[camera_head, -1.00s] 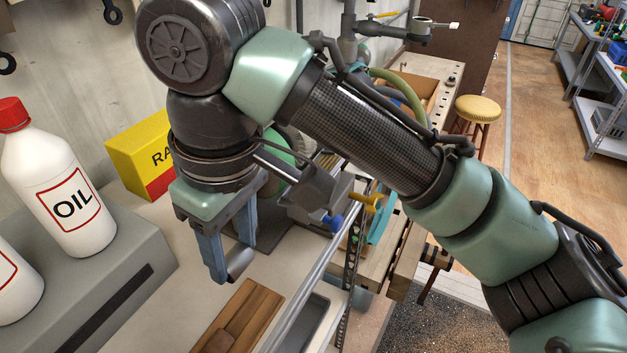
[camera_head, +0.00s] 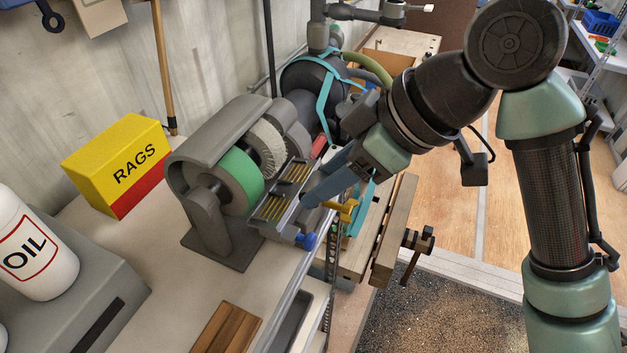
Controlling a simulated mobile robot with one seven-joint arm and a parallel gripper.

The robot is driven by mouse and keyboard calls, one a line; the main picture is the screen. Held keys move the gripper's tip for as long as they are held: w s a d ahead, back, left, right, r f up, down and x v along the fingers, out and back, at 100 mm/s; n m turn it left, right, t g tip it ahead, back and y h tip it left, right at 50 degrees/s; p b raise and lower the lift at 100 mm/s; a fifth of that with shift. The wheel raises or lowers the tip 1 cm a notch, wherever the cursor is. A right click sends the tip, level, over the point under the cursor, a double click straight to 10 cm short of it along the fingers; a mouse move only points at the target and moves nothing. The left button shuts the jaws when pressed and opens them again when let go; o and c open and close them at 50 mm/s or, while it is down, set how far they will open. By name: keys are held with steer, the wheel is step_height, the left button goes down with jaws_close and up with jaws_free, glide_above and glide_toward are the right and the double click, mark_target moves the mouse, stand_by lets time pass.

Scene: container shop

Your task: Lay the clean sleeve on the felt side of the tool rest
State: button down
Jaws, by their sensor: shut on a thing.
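A bench grinder (camera_head: 205,240) stands on the bench with a green wheel (camera_head: 238,182) on the near side and a pale bristled wheel (camera_head: 268,148) behind it. I cannot tell for sure which wheel is felt. The grey tool rest (camera_head: 286,207), with yellow ribbed strips, lies along the wheels' right side. My gripper (camera_head: 310,196) reaches in from the upper right, its blue fingers slanting down to the rest's right edge. It is shut on the sleeve, which the fingers hide. I cannot tell whether the sleeve touches the rest.
A yellow RAGS box (camera_head: 117,165) stands behind left. An OIL bottle (camera_head: 35,250) stands on a grey box (camera_head: 90,290) at the left. A blue knob (camera_head: 306,241) and a yellow clamp (camera_head: 342,210) sit close to my fingers. A wooden block (camera_head: 226,330) lies in front.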

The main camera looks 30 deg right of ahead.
mark_target(287, 208)
steer(key=shift+w+f, duration=0.25)
steer(key=shift+w, duration=0.05)
steer(key=w+a+f+b, duration=0.1)
steer(key=w+f, duration=0.1)
steer(key=w+a+f+b, duration=0.2)
steer(key=shift+a, duration=0.25)
steer(key=shift+w+a+f+b, duration=0.3)
steer(key=shift+w+f, duration=0.15)
steer(key=shift+f, duration=0.1)
steer(key=shift+c, duration=1.3)
jaws_free()
steer(key=b+v, duration=0.2)
steer(key=v, duration=1.1)
